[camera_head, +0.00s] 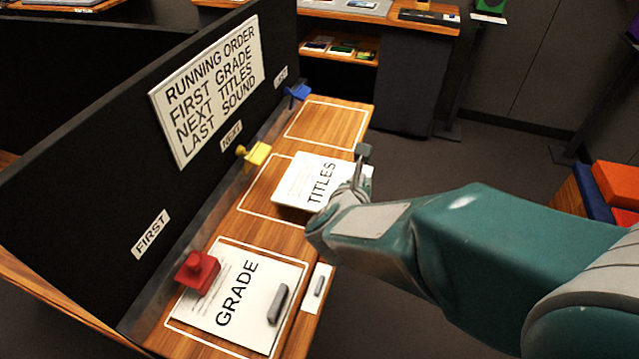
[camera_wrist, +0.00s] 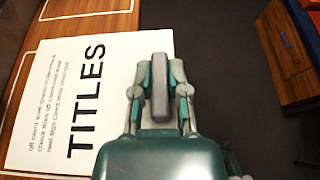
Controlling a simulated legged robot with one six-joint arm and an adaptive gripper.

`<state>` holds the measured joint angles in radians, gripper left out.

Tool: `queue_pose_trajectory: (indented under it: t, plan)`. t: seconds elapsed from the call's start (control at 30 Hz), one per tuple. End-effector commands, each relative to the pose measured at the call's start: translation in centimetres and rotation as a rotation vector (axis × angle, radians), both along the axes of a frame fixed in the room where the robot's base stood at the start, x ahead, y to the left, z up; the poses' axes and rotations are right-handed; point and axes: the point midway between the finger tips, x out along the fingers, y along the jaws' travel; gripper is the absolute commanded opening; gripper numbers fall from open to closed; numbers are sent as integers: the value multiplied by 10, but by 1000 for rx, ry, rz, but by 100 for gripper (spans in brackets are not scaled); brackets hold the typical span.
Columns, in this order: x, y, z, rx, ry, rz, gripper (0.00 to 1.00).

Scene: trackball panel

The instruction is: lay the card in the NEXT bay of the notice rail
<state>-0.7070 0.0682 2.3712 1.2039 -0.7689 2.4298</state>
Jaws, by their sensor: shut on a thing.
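The white TITLES card (camera_head: 305,182) is over the middle bay, the one labelled NEXT (camera_head: 231,134). In the wrist view the TITLES card (camera_wrist: 60,95) fills the left side, with a grey grip bar (camera_wrist: 160,85) at its right. My gripper (camera_wrist: 160,92) is shut on that bar. In the head view my gripper (camera_head: 352,188) is at the card's right edge, partly hidden by my arm. The white-outlined NEXT bay (camera_head: 258,195) shows around the card's left side. I cannot tell whether the card touches the wood or hangs just above it.
The GRADE card (camera_head: 222,312) lies in the FIRST bay beside a red clip (camera_head: 198,272). A yellow clip (camera_head: 256,154) is at NEXT and a blue clip (camera_head: 297,92) at LAST. The LAST bay (camera_head: 325,125) is empty. A black panel carries the running-order sign (camera_head: 205,90).

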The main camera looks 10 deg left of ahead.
Motion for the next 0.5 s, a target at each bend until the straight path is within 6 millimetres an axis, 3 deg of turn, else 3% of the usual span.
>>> queue_pose_trajectory:
  t: [0.2, 0.5]
  plan:
    - [4, 43, 1, 7, 1, 0, 0]
    - [6, 81, -4, 0, 1, -1, 0]
